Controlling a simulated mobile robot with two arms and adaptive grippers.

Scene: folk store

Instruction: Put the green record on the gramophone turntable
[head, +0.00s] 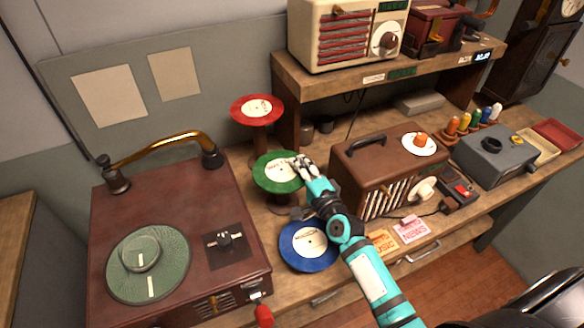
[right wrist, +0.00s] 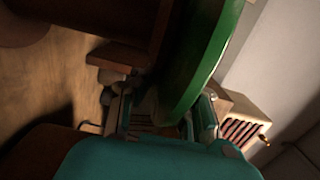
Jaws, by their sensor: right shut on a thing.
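The green record (head: 270,180) has a pale label and lies level at the top of a wooden stand, between a red record and a blue record. My right gripper (head: 302,167) is shut on its right rim. In the right wrist view the green record (right wrist: 200,65) runs between the fingers, its edge towards the camera. The gramophone (head: 165,205) is a dark red-brown box at the left with a brass arm (head: 165,146). Its turntable (head: 178,262) is a green-grey disc with a raised round centre. My left gripper is out of view.
The red record (head: 257,109) sits on a taller stand behind. The blue record (head: 308,246) is lower, in front. A brown slatted radio (head: 375,165) stands close right of my gripper. A shelf (head: 400,70) holds a cream radio (head: 345,32).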

